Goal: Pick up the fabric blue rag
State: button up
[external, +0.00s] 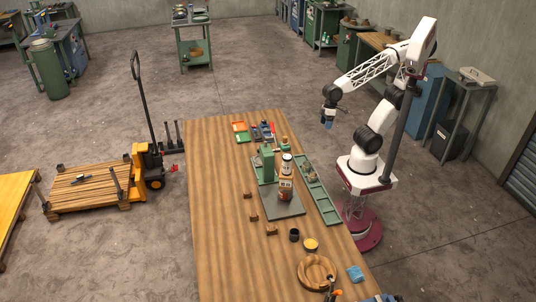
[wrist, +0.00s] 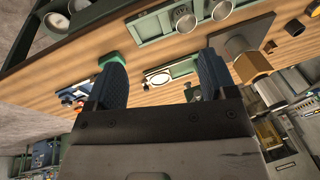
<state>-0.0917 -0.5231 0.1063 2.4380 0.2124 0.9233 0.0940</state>
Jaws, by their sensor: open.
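The blue rag (external: 355,273) lies folded on the wooden table's near right edge in the external view, right of a round wooden bowl (external: 317,272). Nothing covers it. It cannot be made out in the wrist view. My gripper (external: 328,123) is raised in the air beyond the table's right edge, far from the rag. In the wrist view its two blue fingers (wrist: 163,80) stand wide apart, with nothing between them.
The wooden table (external: 222,220) holds a green machine on a grey plate (external: 283,203), a long green tray (external: 318,188), a black cup (external: 294,234) and a yellow cup (external: 311,244). Small wooden blocks (external: 271,230) lie left of these. The table's left side is mostly clear.

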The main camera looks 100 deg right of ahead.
jog(key=w+a+f+m+g+y, duration=0.1)
jog(key=w+a+m+y, duration=0.15)
jog(key=w+a, duration=0.7)
jog(key=w+a+f+m+g+y, duration=0.1)
jog(key=w+a+f+m+y, duration=0.15)
jog(key=a, duration=1.35)
jog(key=w+a+m+g+y, duration=0.1)
jog(key=w+a+m+y, duration=0.3)
jog(key=a, duration=0.8)
jog(key=m+y, duration=0.2)
jog(key=m, duration=0.4)
send_near(356, 269)
jog(key=shift+w+x, duration=0.25)
jog(key=shift+x, duration=0.8)
jog(key=shift+s+a+f+m, duration=0.1)
jog(key=shift+a+f+m, duration=0.25)
jog(key=shift+a+m, duration=0.05)
jog(key=shift+x, duration=1.3)
jog(key=shift+s+a, duration=0.1)
